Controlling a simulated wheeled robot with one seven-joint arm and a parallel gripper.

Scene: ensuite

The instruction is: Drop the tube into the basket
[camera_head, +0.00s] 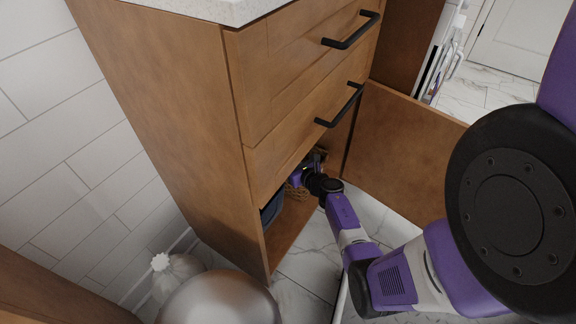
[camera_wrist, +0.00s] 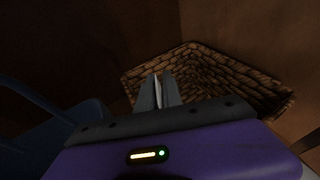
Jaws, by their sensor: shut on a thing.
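My gripper (camera_wrist: 157,80) reaches into the open lower compartment of a wooden cabinet; in the head view it shows small and dark (camera_head: 312,162). Its fingers are close together with a thin pale sliver between them, which seems to be the tube (camera_wrist: 158,90); most of it is hidden by the fingers. The woven brown basket (camera_wrist: 225,75) lies behind and to the right of the fingertips in the wrist view, with its open inside showing. In the head view only part of the basket (camera_head: 296,191) shows, below my gripper.
A dark blue bin (camera_wrist: 62,138) stands left of the basket in the compartment, and shows partly in the head view (camera_head: 272,208). Two closed drawers with black handles (camera_head: 340,105) are above the opening.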

